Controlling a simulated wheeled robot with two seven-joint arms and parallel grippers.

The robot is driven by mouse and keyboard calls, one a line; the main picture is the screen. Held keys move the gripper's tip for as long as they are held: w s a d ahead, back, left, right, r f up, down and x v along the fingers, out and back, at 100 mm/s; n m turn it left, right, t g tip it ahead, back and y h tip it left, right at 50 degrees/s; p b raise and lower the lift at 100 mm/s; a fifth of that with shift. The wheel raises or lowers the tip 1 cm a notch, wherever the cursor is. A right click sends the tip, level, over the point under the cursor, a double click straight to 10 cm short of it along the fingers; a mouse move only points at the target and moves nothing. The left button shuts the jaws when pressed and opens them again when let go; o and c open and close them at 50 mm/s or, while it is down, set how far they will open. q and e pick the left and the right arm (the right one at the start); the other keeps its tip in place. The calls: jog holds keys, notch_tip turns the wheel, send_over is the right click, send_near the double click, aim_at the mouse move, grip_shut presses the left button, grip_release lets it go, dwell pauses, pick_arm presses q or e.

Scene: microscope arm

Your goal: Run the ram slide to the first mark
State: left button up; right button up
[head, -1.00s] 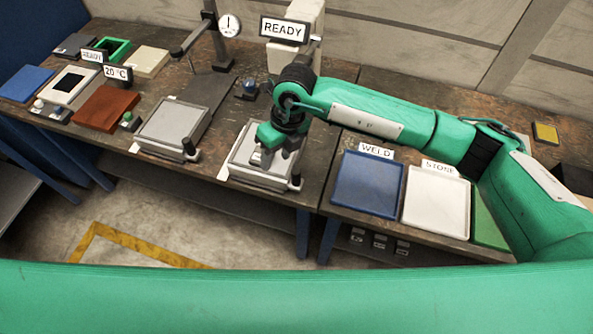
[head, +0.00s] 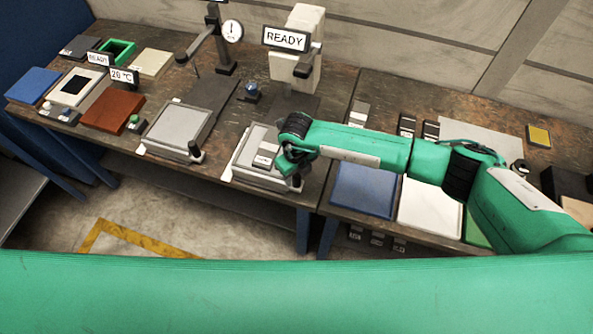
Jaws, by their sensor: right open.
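A white upright block (head: 299,55) with a dark arm or slide (head: 308,63) on its front stands at the back, behind a READY sign (head: 286,39). I cannot tell for certain that this is the ram slide, and no mark on it is readable. My right gripper (head: 291,182) is low at the front right corner of a pale grey fixture (head: 246,153), pointing down, open. It covers the corner where the fixture's dark knob was; I cannot tell whether it touches it. A small grey block (head: 266,153) lies on the fixture, left of the gripper. My left gripper is out of view.
A similar fixture (head: 177,125) with a dark knob (head: 195,150) stands to the left. A gauge stand (head: 222,55) is behind. Blue (head: 364,187) and white (head: 430,208) trays lie right, partly under my right arm. Left are a red-brown plate (head: 112,110) and small devices.

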jog(key=shift+f, duration=0.6)
grip_shut()
jog(key=w+d+b, duration=0.1)
jog(key=w+b, duration=0.2)
jog(key=w, duration=0.1)
jog(key=w+d+b, duration=0.1)
jog(key=w+b, duration=0.2)
jog(key=b, duration=0.1)
jog(key=w+d+b, duration=0.1)
jog(key=w+b, duration=0.2)
jog(key=w, duration=0.1)
jog(key=shift+w+d+f+b, duration=0.25)
jog(key=shift+w+d+b, duration=0.05)
jog(key=shift+d, duration=0.05)
jog(key=shift+w+d+r+b, duration=0.1)
jog(key=shift+w+r+b, duration=0.05)
jog(key=shift+w+b, duration=0.15)
jog(key=shift+w+d+r+b, duration=0.1)
jog(key=shift+w+b, duration=0.05)
jog(key=shift+w, duration=0.2)
grip_release()
